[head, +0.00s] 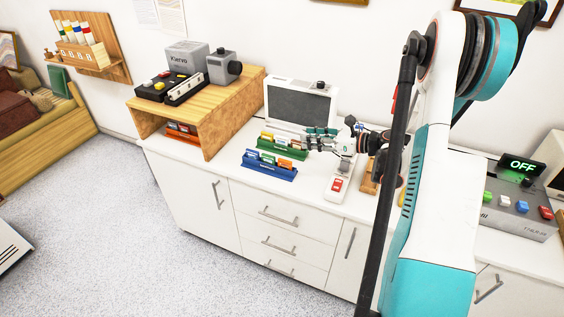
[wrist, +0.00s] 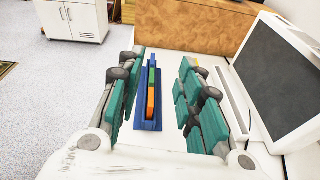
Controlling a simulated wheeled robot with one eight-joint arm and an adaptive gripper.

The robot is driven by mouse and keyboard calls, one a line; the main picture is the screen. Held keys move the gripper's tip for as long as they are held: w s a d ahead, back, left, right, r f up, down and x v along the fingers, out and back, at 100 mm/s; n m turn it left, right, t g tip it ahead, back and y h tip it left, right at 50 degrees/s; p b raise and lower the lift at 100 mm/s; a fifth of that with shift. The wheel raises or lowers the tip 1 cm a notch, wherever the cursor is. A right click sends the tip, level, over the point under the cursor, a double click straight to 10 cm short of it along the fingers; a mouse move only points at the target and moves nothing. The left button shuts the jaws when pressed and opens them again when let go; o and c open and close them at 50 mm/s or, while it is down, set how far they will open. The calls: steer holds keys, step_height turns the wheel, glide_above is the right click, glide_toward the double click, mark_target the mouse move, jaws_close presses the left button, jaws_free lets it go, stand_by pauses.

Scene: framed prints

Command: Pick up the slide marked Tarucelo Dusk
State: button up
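A blue rack (head: 270,172) on the white counter holds several small coloured slides, among them an orange slide (head: 285,163). A green rack (head: 283,146) with more slides stands just behind it. No slide label is legible, so I cannot tell which one is Tarucelo Dusk. My gripper (head: 312,138) is right of the racks. In the wrist view my gripper (wrist: 162,60) is open, with nothing between its teal fingers touching them. The blue rack (wrist: 148,124) shows between the fingers, with an orange slide (wrist: 151,100) and a green one behind. The right finger largely hides the green rack.
A grey-screened device (head: 300,103) stands behind the racks. A wooden shelf (head: 210,110) at left has boxes on top and an orange rack (head: 182,129) beneath. A white device with a red button (head: 337,184) lies right. A grey box (head: 515,213) with coloured buttons stands far right, near an OFF sign.

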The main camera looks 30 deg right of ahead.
steer(key=n+g, duration=0.1)
steer(key=g, duration=0.1)
glide_toward(287, 161)
steer(key=w, duration=0.1)
steer(key=w+a+b, duration=0.2)
steer(key=shift+f+h, duration=0.3)
steer(key=shift+f, duration=0.05)
steer(key=shift+s+b+x, duration=0.2)
steer(key=shift+b+x, duration=1.2)
steer(key=shift+x, duration=1.5)
steer(key=shift+a+f, duration=0.1)
steer(key=shift+a, duration=0.05)
jaws_close()
